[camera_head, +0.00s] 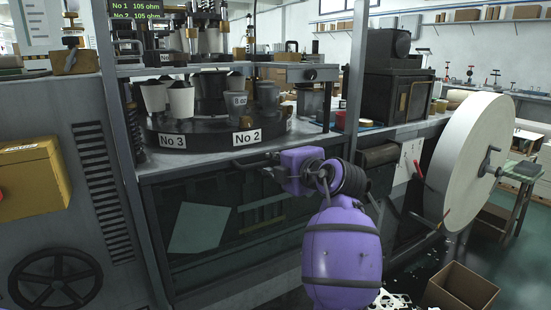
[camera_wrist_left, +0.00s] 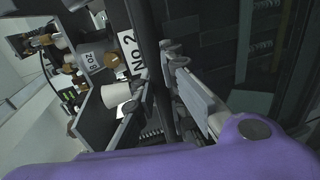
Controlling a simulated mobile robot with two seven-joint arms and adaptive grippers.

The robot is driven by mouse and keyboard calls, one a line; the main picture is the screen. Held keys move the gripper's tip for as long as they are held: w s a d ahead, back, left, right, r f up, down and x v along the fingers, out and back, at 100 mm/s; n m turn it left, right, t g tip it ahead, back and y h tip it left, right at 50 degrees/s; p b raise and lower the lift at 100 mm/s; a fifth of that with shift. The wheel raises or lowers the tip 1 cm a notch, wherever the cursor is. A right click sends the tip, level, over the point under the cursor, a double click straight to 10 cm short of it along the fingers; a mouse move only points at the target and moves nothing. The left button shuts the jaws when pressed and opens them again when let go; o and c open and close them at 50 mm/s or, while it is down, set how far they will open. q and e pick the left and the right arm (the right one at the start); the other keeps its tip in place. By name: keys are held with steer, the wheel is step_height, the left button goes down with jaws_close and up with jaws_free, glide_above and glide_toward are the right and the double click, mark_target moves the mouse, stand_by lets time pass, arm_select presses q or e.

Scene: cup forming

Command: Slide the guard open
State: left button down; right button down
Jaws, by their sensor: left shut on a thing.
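The guard (camera_head: 165,222) is a dark, see-through panel on the front of the forming machine, below the round turntable (camera_head: 205,143). A dark bar runs along its top edge; a long dark bar also crosses the left wrist view (camera_wrist_left: 148,45). My left gripper (camera_head: 272,164) is at this bar, right of the panel's middle, and is shut on it. In the left wrist view my left gripper's fingers (camera_wrist_left: 165,95) lie on both sides of the bar. The exact contact is partly hidden. The cups' working area above the bar is uncovered. My right gripper is not in view.
White and grey cups (camera_head: 181,104) stand on the turntable behind labels No 3 and No 2. A frame post (camera_head: 354,75) rises right of my gripper. A large white reel (camera_head: 470,160) stands at right, a cardboard box (camera_head: 460,288) on the floor.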

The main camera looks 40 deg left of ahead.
arm_select(q)
steer(key=shift+f, duration=0.1)
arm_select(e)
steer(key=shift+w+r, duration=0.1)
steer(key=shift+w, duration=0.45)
arm_select(q)
steer(key=c, duration=1.8)
jaws_free()
steer(key=shift+o, duration=0.2)
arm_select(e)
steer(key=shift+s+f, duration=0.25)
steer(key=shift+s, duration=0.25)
arm_select(q)
steer(key=shift+s+d, duration=0.1)
steer(key=shift+d, duration=0.2)
steer(key=v, duration=1.1)
steer(key=shift+d, duration=0.15)
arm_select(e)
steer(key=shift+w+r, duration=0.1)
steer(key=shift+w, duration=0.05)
arm_select(q)
steer(key=shift+s, duration=0.15)
